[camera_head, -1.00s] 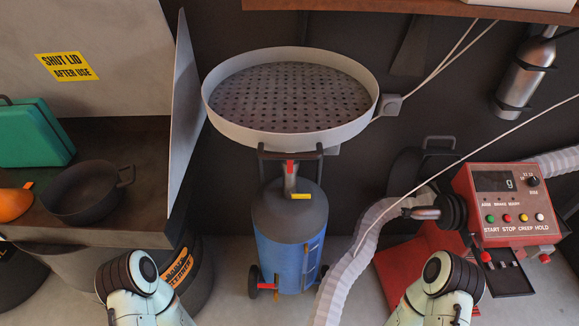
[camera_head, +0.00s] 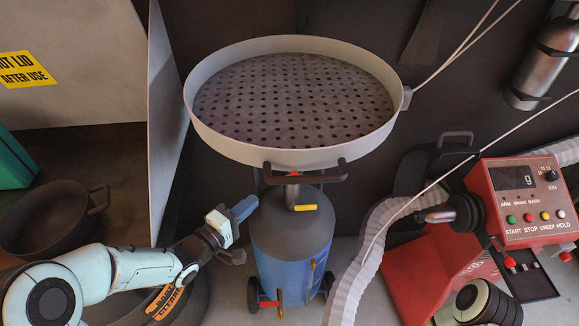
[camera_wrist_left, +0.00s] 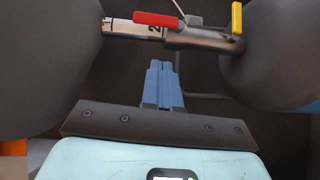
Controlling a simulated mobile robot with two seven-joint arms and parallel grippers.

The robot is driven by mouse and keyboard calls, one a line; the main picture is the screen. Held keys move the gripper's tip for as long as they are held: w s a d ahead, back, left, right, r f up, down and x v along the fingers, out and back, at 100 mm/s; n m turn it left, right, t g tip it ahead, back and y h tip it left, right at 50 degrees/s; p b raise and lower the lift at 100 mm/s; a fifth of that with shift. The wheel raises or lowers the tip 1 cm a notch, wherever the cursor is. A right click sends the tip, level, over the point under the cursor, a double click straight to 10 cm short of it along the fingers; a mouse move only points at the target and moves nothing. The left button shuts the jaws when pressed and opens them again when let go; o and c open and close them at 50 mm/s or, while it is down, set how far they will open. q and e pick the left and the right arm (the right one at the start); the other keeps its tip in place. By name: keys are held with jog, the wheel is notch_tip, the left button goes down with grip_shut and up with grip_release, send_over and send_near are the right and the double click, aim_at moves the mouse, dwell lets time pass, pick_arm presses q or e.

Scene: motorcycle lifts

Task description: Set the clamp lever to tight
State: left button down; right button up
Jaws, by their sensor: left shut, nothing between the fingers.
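An oil drainer stands ahead, with a blue-and-grey tank (camera_head: 290,245) under a wide round pan. A short red lever (camera_head: 293,173) sits on its metal neck, just below the pan; it shows larger in the left wrist view (camera_wrist_left: 158,19), lying along the marked tube. A yellow lever (camera_head: 306,207) sits lower, at the tank's top, and also shows in the left wrist view (camera_wrist_left: 237,18). I cannot tell which is the clamp lever. My left gripper (camera_head: 246,205) is shut and empty, left of the neck and apart from both levers. My right gripper is out of view.
The perforated pan (camera_head: 290,100) overhangs the neck, with a dark handle (camera_head: 310,177) at its front. A grey upright panel (camera_head: 168,120) and a black pot (camera_head: 50,220) are left. A red control box (camera_head: 520,200) and white hose (camera_head: 360,260) are right.

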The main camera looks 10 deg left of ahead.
aim_at(294, 174)
pick_arm(q)
jog(key=r, duration=0.1)
jog(key=r+h, duration=0.1)
jog(key=r, duration=0.1)
jog(key=shift+d, duration=0.4)
jog(key=x, duration=1)
jog(key=shift+w+r+m+p, duration=0.1)
jog(key=shift+r+m+p, duration=0.05)
jog(key=shift+m+p, duration=0.2)
